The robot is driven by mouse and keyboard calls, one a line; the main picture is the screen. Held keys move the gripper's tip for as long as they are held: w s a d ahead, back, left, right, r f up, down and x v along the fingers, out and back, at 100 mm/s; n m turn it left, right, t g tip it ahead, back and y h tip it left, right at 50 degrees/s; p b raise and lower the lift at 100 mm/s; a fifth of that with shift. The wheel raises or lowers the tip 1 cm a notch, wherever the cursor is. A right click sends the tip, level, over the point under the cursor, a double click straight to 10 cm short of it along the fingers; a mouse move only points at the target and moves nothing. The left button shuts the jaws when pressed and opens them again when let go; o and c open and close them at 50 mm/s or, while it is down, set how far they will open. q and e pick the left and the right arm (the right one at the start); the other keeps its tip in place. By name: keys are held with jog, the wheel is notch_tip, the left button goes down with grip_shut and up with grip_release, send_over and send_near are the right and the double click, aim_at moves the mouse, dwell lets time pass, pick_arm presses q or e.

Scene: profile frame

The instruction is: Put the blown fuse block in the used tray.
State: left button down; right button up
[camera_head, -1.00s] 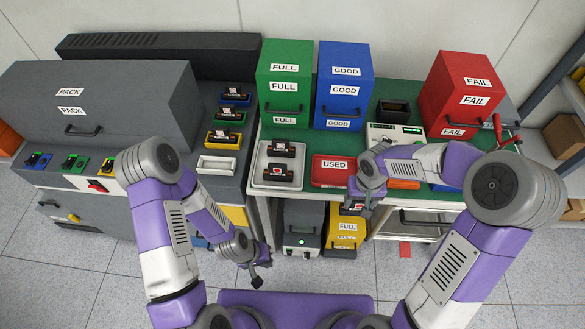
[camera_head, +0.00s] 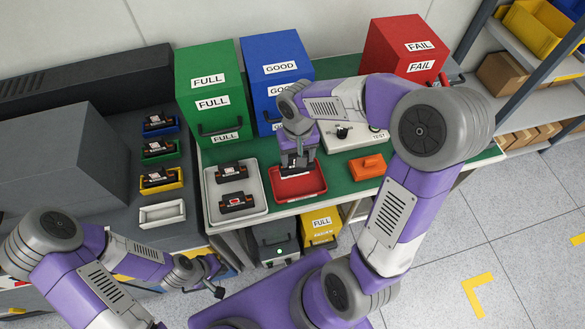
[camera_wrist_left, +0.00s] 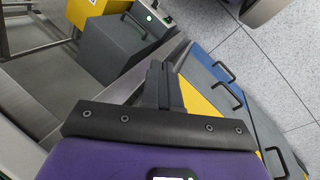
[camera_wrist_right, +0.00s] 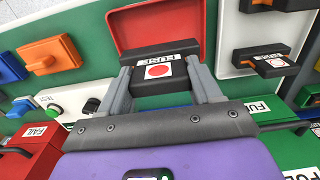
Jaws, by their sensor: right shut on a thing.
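My right gripper (camera_head: 297,168) is shut on a black fuse block (camera_wrist_right: 160,72) with a red dot and a FUSE label. It holds the block over the red tray (camera_head: 318,184). The tray also shows beyond the block in the right wrist view (camera_wrist_right: 128,30). Its label is hidden, and I cannot tell whether the block touches the tray floor. My left gripper (camera_head: 216,288) is low in front of the benches. Its fingers look closed together and empty in the left wrist view (camera_wrist_left: 163,85).
A white tray (camera_head: 214,212) with two black fuse blocks stands left of the red tray. An orange block (camera_head: 367,167) and a grey tester (camera_head: 342,136) are to the right. Green (camera_head: 211,90), blue (camera_head: 278,75) and red (camera_head: 405,50) cabinets stand behind.

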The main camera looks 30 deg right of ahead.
aim_at(297, 170)
jog(key=shift+s+f, duration=0.25)
jog(key=shift+f, duration=0.85)
jog(key=shift+w+f+b, duration=0.1)
jog(key=shift+f+b, duration=0.8)
jog(key=shift+f, duration=1.5)
jog(key=shift+f, duration=0.2)
jog(key=o, duration=1.1)
jog(key=shift+r, duration=0.15)
